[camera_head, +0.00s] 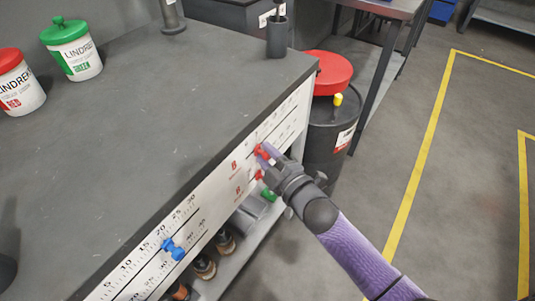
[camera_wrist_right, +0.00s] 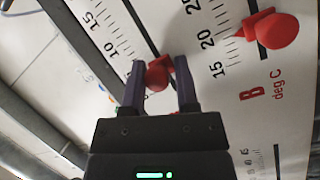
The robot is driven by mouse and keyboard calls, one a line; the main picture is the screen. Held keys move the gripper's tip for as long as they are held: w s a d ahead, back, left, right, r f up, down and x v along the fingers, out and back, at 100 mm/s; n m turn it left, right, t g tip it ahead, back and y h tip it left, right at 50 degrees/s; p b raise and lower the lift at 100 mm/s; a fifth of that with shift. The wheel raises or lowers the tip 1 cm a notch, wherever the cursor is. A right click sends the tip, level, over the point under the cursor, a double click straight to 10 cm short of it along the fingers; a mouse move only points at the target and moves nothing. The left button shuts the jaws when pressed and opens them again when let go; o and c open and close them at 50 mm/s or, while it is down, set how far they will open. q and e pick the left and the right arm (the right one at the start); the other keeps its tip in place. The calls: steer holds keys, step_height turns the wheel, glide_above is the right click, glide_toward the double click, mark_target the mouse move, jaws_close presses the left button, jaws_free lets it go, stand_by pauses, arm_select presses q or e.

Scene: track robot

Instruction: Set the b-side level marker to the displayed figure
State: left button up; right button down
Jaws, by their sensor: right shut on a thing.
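My right gripper (camera_head: 268,158) is at the right part of the bench's white front panel. In the right wrist view its two dark fingers (camera_wrist_right: 160,85) are closed on a red marker knob (camera_wrist_right: 158,75), which sits on a black slot beside a scale. A second red marker (camera_wrist_right: 275,28) stands free beside the 15–25 scale, near the red "B deg C" label (camera_wrist_right: 262,90). The head view shows both red markers, an upper one (camera_head: 262,150) and a lower one (camera_head: 258,175), partly covered by the gripper. My left gripper is not in view. No displayed figure is readable.
A blue marker (camera_head: 172,248) sits on the panel's left scales. White tubs with a green lid (camera_head: 82,52) and a red lid (camera_head: 20,85) stand on the bench (camera_head: 150,120). A black drum (camera_head: 325,140) with a red top stands right of the bench. The right-hand floor is open.

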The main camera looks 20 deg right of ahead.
mark_target(269, 133)
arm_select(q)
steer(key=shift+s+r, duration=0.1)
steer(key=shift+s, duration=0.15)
arm_select(e)
steer(key=shift+r, duration=0.25)
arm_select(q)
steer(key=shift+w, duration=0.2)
arm_select(e)
steer(key=shift+w, duration=0.1)
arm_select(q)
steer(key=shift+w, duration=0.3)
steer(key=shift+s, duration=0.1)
arm_select(e)
steer(key=shift+r, duration=0.1)
steer(key=w+d, duration=0.2)
steer(key=d, duration=0.1)
steer(key=shift+w+b, duration=0.1)
steer(key=shift+b, duration=0.2)
steer(key=shift+w+d, duration=0.1)
steer(key=shift+w, duration=0.05)
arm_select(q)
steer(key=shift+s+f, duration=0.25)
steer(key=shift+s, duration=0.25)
